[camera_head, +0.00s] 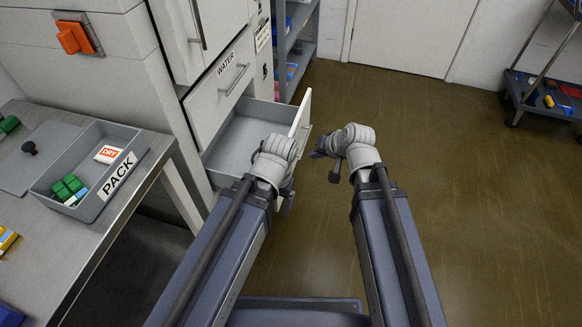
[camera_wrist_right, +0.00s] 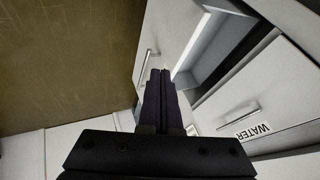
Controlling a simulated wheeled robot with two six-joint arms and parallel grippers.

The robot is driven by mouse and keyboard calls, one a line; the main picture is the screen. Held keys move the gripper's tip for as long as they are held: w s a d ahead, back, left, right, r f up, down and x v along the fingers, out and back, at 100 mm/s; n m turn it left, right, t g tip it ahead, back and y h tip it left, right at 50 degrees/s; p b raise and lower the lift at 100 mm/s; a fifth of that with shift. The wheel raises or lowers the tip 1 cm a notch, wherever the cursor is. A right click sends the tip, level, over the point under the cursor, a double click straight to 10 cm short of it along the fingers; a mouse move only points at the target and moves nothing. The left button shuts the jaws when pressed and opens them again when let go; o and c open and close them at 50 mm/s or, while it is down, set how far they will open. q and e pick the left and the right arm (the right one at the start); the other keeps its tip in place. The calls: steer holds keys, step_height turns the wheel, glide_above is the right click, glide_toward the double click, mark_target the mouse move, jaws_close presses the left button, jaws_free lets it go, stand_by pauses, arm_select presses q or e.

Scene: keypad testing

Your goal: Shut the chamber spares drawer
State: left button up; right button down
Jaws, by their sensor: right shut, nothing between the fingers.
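An open drawer (camera_head: 240,137) sticks out of the white cabinet in the head view, below the drawer labelled WATER. Its grey inside looks empty. Its white front panel (camera_head: 301,116) faces right; any label on it is unreadable. The wrist view shows that front (camera_wrist_right: 168,32) with its bar handle (camera_wrist_right: 147,63). My right gripper (camera_head: 318,152) is to the right of the drawer front. Its dark fingers (camera_wrist_right: 161,76) are shut and empty, pointing toward the front; contact cannot be told. My left gripper (camera_head: 287,200) is near the drawer's near side, mostly hidden by its own wrist.
The closed WATER drawer (camera_head: 219,92) is above the open one. A metal bench (camera_head: 119,205) with a grey PACK box (camera_head: 97,202) stands at left. A grey shelf (camera_head: 296,47) is behind, a trolley (camera_head: 545,95) far right. The brown floor (camera_head: 450,170) is clear.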

steer(key=shift+w+f, duration=0.2)
steer(key=shift+f, duration=0.05)
steer(key=w+a+f+b, duration=0.5)
steer(key=a+f+b, duration=0.2)
steer(key=b, duration=0.1)
steer(key=shift+w+a+f, duration=0.2)
steer(key=shift+w+f, duration=0.2)
stand_by(0.3)
